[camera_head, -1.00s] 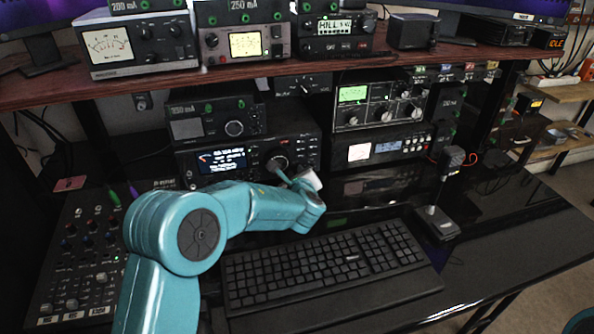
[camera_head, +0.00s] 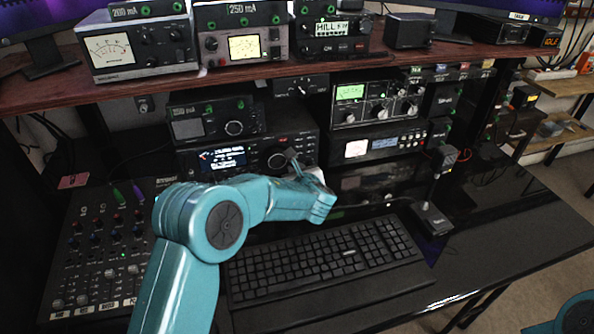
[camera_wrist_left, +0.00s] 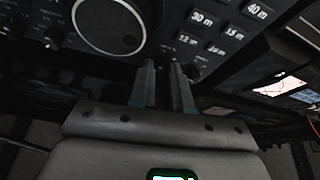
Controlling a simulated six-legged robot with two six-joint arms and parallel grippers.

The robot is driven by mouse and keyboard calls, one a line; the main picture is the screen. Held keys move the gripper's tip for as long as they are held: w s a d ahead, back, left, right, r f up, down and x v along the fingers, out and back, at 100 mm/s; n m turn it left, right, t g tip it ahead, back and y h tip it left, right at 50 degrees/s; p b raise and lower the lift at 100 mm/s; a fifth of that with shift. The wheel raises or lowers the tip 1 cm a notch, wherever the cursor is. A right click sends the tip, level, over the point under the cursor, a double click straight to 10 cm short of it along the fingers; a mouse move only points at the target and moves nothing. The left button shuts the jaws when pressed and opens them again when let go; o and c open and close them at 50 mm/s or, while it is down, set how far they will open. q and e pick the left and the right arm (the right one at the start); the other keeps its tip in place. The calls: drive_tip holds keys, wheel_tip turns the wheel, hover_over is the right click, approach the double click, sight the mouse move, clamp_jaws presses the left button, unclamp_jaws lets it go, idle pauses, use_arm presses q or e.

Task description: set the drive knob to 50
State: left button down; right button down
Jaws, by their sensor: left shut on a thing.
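The black radio (camera_head: 225,161) with a lit display and a large round dial stands on the desk under the shelf. My left gripper (camera_head: 296,163) is at the right part of its front, right of the large dial (camera_head: 277,159). In the left wrist view my left gripper (camera_wrist_left: 164,66) points at the panel below the band buttons, right of the large dial (camera_wrist_left: 108,26). Its fingers are close together, shut on a small knob that they mostly hide. Another small knob (camera_wrist_left: 194,72) shows just right of them. I cannot read a drive label or setting. My right gripper is out of view.
A keyboard (camera_head: 325,262) lies in front of the radio, partly behind my left arm. A mixer (camera_head: 100,255) is at the left, a desk microphone (camera_head: 433,217) at the right. Other radio units stand beside and above it. The desk's right part is clear.

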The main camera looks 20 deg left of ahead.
use_arm(q)
drive_tip(key=c, duration=1.1)
unclamp_jaws()
drive_tip(key=v, duration=1.6)
drive_tip(key=shift+s+d+r, duration=0.1)
drive_tip(key=shift+r, duration=0.1)
